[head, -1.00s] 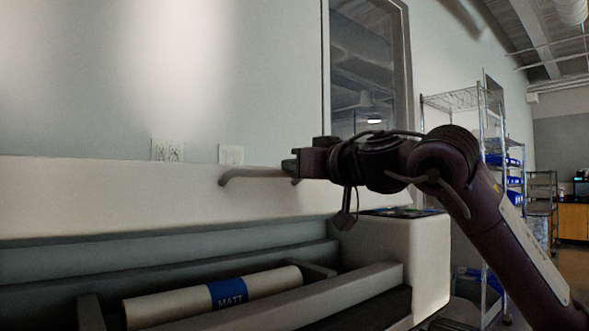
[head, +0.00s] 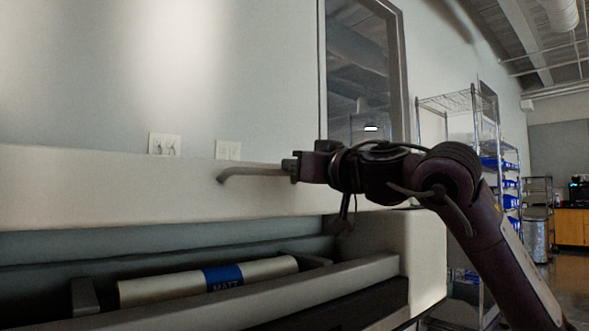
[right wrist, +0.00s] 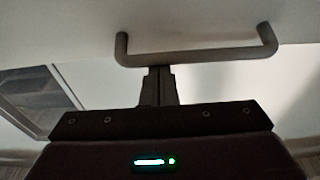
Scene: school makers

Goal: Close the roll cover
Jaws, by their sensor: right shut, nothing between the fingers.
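The roll cover (head: 110,187) is the long pale lid of the large machine, raised above an open bay. Its grey bar handle (head: 248,171) sticks out near the right part of the lid, and it also shows in the right wrist view (right wrist: 200,57). My right gripper (head: 288,168) is at the handle's right part in the head view. In the right wrist view its fingers (right wrist: 157,72) are together, with their tips at the bar's underside; I cannot tell if they touch it. My left gripper is not in view.
A paper roll with a blue MATT band (head: 222,276) lies in the open bay under the cover. The machine's pale end housing (head: 425,255) stands at right. Wire shelves (head: 462,105) with blue bins stand farther back. The wall behind is flat.

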